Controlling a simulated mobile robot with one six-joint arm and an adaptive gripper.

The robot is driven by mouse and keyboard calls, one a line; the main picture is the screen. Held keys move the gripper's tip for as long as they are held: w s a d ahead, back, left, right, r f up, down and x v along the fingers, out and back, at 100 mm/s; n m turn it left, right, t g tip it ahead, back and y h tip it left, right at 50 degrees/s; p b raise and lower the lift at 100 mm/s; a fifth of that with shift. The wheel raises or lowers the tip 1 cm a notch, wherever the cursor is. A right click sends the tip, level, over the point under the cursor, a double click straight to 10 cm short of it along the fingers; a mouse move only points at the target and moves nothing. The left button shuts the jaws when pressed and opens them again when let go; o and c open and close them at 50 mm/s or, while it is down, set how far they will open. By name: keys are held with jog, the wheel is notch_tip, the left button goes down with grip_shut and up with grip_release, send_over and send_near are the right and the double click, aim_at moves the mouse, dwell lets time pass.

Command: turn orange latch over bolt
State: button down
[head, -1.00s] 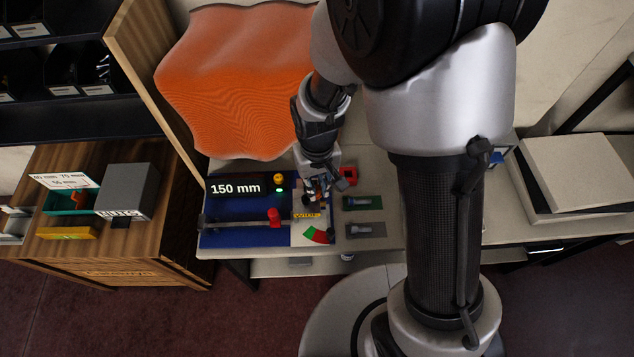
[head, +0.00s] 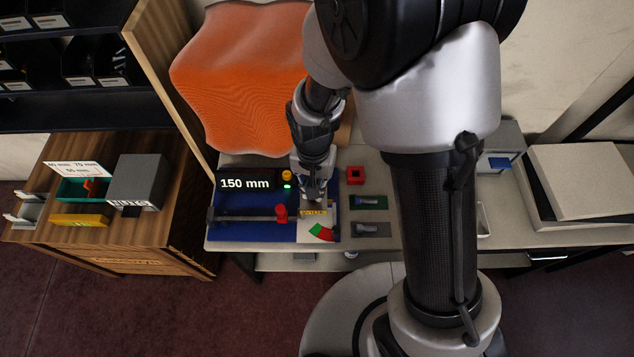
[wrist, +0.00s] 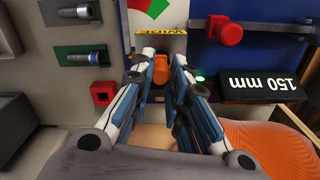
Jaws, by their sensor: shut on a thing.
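An orange piece, which looks like the latch (wrist: 160,70), shows between my fingertips in the wrist view. My gripper (wrist: 163,62) is shut on it, with one blue-and-white finger on each side. In the head view my gripper (head: 314,196) points down at the upper part of the white panel, and the latch cannot be made out there. One bolt (wrist: 83,57) lies in a green holder and another bolt (wrist: 75,12) in a grey holder, to the left in the wrist view. Whether a bolt sits under the latch is hidden.
A red square block (head: 355,175) stands right of my gripper. A "150 mm" display (head: 245,184), a yellow knob (head: 286,175) and a red slider (head: 281,212) are to the left. A red-green dial (head: 322,232) is in front. A wavy orange sheet (head: 240,80) rises behind.

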jog(key=shift+a, duration=0.1)
dwell(0.4)
jog(key=c, duration=1.5)
grip_release()
notch_tip(320, 180, up, 12)
jog(key=shift+r, duration=0.1)
